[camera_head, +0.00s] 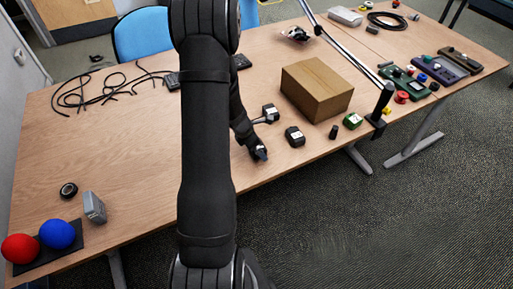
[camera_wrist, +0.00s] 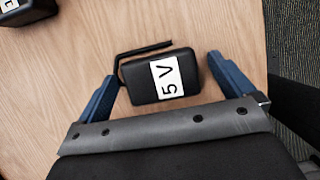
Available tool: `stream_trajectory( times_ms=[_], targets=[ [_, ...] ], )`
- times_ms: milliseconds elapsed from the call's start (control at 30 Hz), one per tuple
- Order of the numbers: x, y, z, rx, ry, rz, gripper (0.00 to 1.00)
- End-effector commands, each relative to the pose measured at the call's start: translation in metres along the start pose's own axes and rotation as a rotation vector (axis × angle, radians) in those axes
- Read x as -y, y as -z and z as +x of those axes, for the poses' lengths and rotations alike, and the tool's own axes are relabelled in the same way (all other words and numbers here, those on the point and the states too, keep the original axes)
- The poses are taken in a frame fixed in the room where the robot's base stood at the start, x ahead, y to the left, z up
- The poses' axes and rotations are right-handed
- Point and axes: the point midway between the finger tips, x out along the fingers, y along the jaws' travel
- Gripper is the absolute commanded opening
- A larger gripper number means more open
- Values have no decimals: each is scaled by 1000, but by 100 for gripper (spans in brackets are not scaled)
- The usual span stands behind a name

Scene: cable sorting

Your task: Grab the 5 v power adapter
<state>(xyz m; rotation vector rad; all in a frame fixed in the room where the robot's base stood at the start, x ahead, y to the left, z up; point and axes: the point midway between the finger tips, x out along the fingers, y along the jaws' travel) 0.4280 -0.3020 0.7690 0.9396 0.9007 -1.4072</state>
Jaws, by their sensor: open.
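The 5 V power adapter (camera_wrist: 148,86) is a black block with a white label reading "5 V". In the wrist view it lies on the wooden table between the two blue fingers of my gripper (camera_wrist: 163,68). The fingers are open, with a gap on each side of the block. A thin black piece, perhaps its cord or prong, bends around its upper left corner. In the head view my gripper (camera_head: 258,152) is low over the table near its front edge, and I cannot make out the 5 V adapter there.
Another black labelled block (camera_wrist: 25,10) lies at the upper left of the wrist view. In the head view, black adapters (camera_head: 270,112) (camera_head: 294,136) and a cardboard box (camera_head: 317,90) stand right of my gripper. The lamp arm (camera_head: 345,48) crosses beyond. Loose cables (camera_head: 105,88) lie left.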

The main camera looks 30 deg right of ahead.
Motion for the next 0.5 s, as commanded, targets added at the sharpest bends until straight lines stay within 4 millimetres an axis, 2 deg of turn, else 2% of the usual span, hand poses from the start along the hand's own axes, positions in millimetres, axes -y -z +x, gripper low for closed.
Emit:
stream_trajectory(
  times_ms=[300, 500],
  targets=[
    [0, 0, 5, 0, -1, 1, 98],
    [0, 0, 5, 0, -1, 1, 59]
  ],
)
